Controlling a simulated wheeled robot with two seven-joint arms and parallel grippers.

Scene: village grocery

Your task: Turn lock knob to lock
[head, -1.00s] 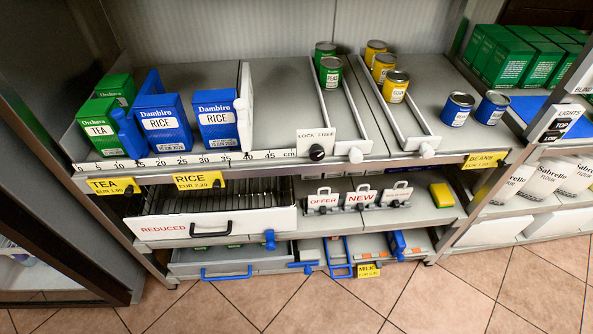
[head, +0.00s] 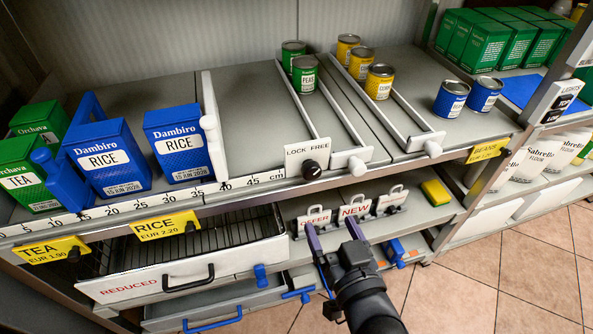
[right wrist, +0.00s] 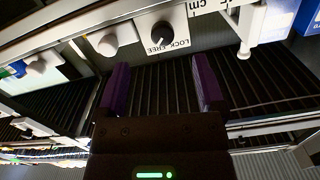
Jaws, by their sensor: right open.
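The lock knob (head: 311,169) is small, round and black. It sits on a white plate marked LOCK FREE (head: 307,150) on the shelf's front edge, and the pictures are too small to tell which word it points at. In the right wrist view the knob (right wrist: 161,35) is straight ahead, beyond the fingertips. My right gripper (head: 333,234) has purple fingers and is open and empty, below the knob and apart from it. Its spread fingers (right wrist: 161,78) show in the right wrist view with the knob between their lines. My left gripper is not in view.
White pusher knobs (head: 357,164) stick out right of the plate. Below are the REDUCED drawer (head: 185,274) and a lower shelf with OFFER and NEW signs (head: 354,208). Rice boxes (head: 180,143) and cans (head: 379,82) stand on the top shelf. The aisle floor (head: 490,265) is clear.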

